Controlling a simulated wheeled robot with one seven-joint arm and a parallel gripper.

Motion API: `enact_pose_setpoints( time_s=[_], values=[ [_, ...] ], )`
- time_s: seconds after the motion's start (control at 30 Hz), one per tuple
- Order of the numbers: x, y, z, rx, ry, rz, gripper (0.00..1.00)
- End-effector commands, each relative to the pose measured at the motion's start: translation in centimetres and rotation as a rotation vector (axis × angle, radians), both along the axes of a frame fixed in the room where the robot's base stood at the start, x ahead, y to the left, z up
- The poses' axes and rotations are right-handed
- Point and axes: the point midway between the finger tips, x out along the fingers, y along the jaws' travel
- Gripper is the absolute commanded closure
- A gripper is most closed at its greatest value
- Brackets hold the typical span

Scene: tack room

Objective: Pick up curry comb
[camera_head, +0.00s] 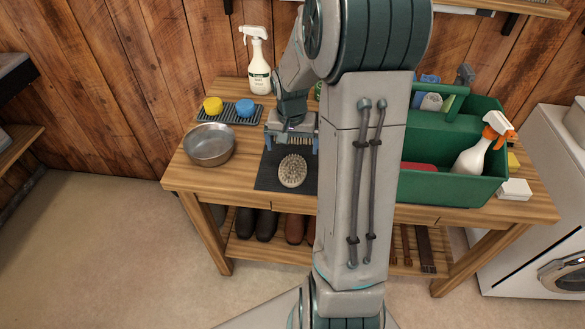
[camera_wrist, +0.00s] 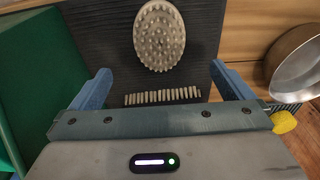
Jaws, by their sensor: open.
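The curry comb (camera_head: 293,171) is a pale oval with rounded nubs facing up. It lies on a dark mat (camera_head: 268,176) on the wooden bench. It also shows at the top of the wrist view (camera_wrist: 160,37). My gripper (camera_head: 291,142) is open, with its blue fingers spread wide, above the back part of the mat. The comb is ahead of the fingertips and apart from them. A row of pale bristles (camera_wrist: 162,97), apparently of a brush, shows between the fingers. The rest of that item is hidden by my gripper.
A metal bowl (camera_head: 209,145) stands left of the mat. Behind it, a rack (camera_head: 230,115) holds yellow and blue sponges beside a white spray bottle (camera_head: 258,78). A green caddy (camera_head: 450,188) with a second spray bottle stands right. My arm hides the bench centre.

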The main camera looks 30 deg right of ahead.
Motion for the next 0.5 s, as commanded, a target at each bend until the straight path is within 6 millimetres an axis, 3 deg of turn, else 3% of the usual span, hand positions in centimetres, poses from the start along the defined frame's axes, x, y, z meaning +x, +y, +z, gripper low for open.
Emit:
enact_pose_setpoints(
  time_s=[0.13, 0.5],
  values=[
    [0.2, -0.1, -2.5, 0.002, 0.003, 0.001, 0.00],
    [0.3, -0.2, -5.1, 0.002, 0.005, 0.001, 0.00]
  ],
)
